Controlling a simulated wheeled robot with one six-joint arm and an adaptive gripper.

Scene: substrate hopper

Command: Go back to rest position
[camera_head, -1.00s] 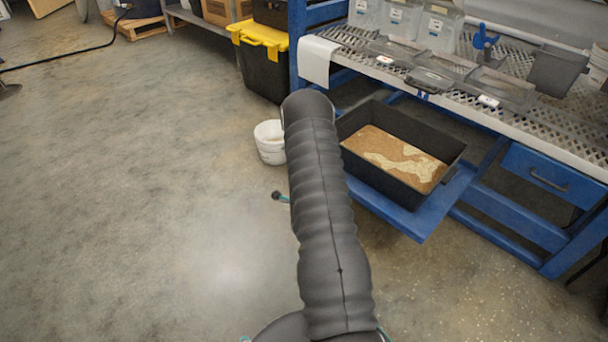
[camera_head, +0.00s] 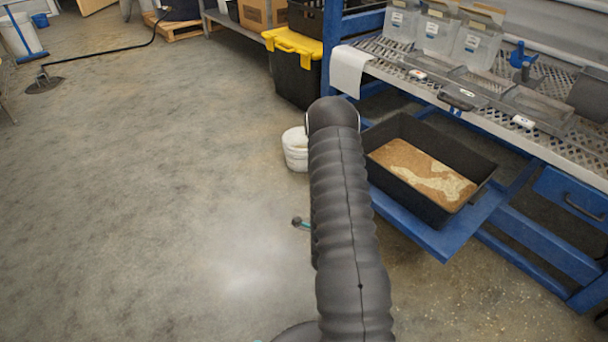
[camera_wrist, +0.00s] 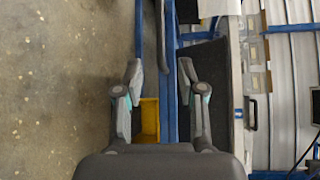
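My gripper (camera_wrist: 160,80) shows in the wrist view with its two fingers apart and nothing between them. Beyond the gap are blue frame bars and a yellow object (camera_wrist: 150,120), both apart from the fingers as far as I can tell. In the head view my arm, in a dark ribbed sleeve, rises from the bottom to the middle of the picture.
A black tub (camera_head: 483,172) of brown and pale substrate rests on a blue shelf (camera_head: 447,238) right of my arm. A white bucket (camera_head: 295,150) stands left of it. The perforated bench (camera_head: 560,148) holds clear containers and trays. Open concrete floor (camera_head: 150,200) lies left.

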